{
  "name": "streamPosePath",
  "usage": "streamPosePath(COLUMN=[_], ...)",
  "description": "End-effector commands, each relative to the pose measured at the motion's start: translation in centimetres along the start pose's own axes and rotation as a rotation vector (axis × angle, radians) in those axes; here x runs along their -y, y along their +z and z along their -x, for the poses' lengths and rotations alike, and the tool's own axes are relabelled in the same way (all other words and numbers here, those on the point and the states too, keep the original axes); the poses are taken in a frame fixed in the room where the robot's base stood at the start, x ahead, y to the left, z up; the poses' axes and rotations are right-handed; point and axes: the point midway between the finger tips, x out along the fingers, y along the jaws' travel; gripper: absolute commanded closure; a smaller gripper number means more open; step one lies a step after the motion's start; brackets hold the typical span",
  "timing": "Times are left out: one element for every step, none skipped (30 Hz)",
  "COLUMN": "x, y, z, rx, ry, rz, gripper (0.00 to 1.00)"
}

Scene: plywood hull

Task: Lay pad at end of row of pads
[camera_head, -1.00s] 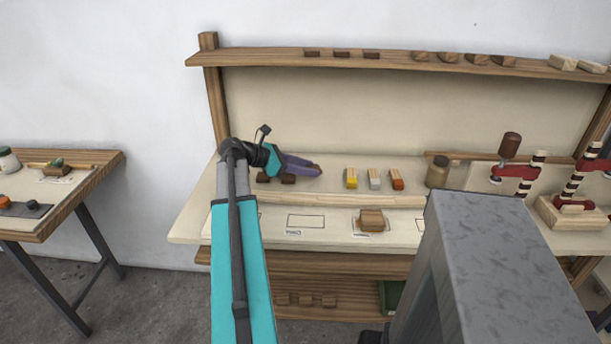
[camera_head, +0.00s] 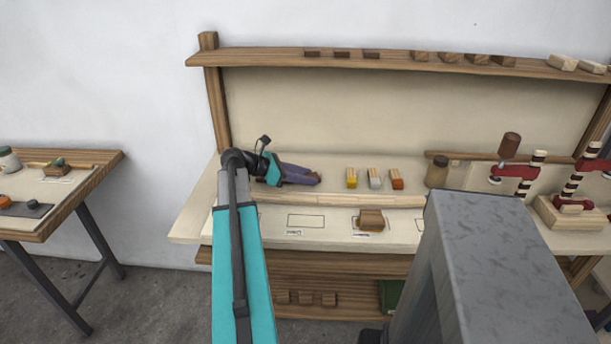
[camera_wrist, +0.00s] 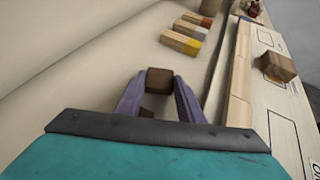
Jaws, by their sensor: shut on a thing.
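My gripper (camera_head: 308,177), with purple fingers, points right over the left part of the workbench. It is shut on a dark brown pad (camera_head: 317,178) at its fingertips. The held pad also shows in the wrist view (camera_wrist: 159,76). A second dark brown pad (camera_wrist: 155,104) shows between the fingers, nearer to the wrist. In the head view my gripper hides the pads of the row. The held pad is low, close to the bench top; I cannot tell whether it touches it.
Yellow (camera_head: 351,178), grey (camera_head: 374,179) and orange-ended (camera_head: 397,179) blocks stand to the right. A pale wooden strip (camera_head: 340,200) runs along the front. The bench between the held pad and the yellow block is clear.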

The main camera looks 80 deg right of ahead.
Motion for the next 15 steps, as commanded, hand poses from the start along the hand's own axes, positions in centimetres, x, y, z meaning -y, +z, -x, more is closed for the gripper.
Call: streamPosePath(x=[0.0, 0.0, 0.0, 0.0, 0.0, 0.0, 0.0, 0.01, 0.0, 0.0, 0.0, 0.0, 0.0, 0.0, 0.0], y=[0.0, 0.01, 0.01, 0.01, 0.01, 0.01, 0.0, -0.03, -0.09, -0.15, -0.21, -0.24, -0.24, -0.24, -0.23], z=[-0.01, 0.0, -0.01, 0.0, 0.0, -0.01, -0.01, -0.03, -0.06, -0.09, -0.12, -0.14, -0.14, -0.14, -0.14], rx=[0.0, 0.0, 0.0, 0.0, 0.0, 0.0, 0.0, 0.0, 0.0, 0.0, 0.0, 0.0, 0.0, 0.0, 0.0], ry=[0.0, 0.0, 0.0, 0.0, 0.0, 0.0, 0.0, 0.0, 0.0, 0.0, 0.0, 0.0, 0.0, 0.0, 0.0], rz=[0.0, 0.0, 0.0, 0.0, 0.0, 0.0, 0.0, 0.0, 0.0, 0.0, 0.0, 0.0, -0.001, -0.001, -0.001], gripper=[0.87, 0.87, 0.87, 0.87, 0.87, 0.87, 0.87, 0.87, 0.87, 0.87, 0.87, 0.62, 0.57, 0.52, 0.47])
